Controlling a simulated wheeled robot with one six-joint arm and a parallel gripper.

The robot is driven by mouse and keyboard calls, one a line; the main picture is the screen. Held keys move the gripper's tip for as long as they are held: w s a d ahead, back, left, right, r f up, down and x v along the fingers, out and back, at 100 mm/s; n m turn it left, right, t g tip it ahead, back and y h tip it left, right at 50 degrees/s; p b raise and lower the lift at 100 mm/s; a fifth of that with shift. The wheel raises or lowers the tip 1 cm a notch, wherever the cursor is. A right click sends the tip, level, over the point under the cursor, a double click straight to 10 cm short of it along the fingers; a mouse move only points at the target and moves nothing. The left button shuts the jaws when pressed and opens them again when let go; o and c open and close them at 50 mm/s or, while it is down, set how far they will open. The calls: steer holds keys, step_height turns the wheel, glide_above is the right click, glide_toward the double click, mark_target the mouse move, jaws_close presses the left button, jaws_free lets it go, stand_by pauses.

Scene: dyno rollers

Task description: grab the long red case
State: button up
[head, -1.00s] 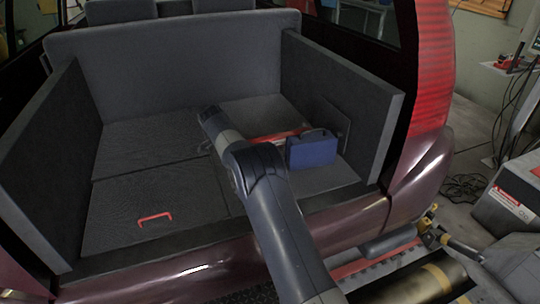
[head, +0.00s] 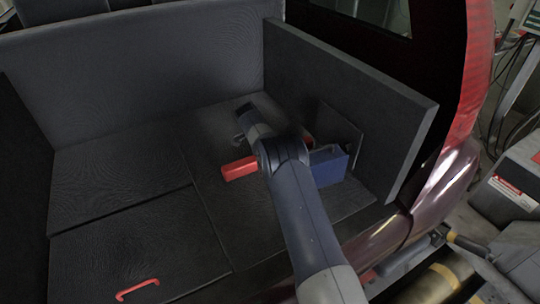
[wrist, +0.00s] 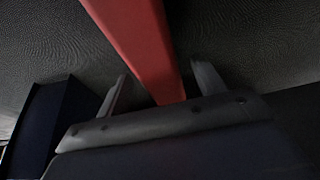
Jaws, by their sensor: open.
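The long red case (head: 240,168) lies on the dark boot floor. My arm crosses over its middle in the head view, and a bit of red shows on the arm's far side. In the wrist view the red case (wrist: 135,35) runs from the top down between the two fingers of my gripper (wrist: 161,85). The fingers are apart, one on each side of the case, and I see no grip on it. How deep they reach around it I cannot tell. In the head view my arm hides the gripper's fingertips.
A blue box (head: 329,167) stands right of my arm, close to the boot's right side panel (head: 350,85). A dark box-like shape (wrist: 45,120) shows at the left in the wrist view. A red handle (head: 137,289) is on the floor panel at front left.

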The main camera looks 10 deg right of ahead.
steer(key=shift+d+f, duration=0.1)
steer(key=shift+f, duration=0.15)
steer(key=c, duration=1.3)
steer(key=shift+c, duration=0.5)
steer(key=shift+r, duration=0.1)
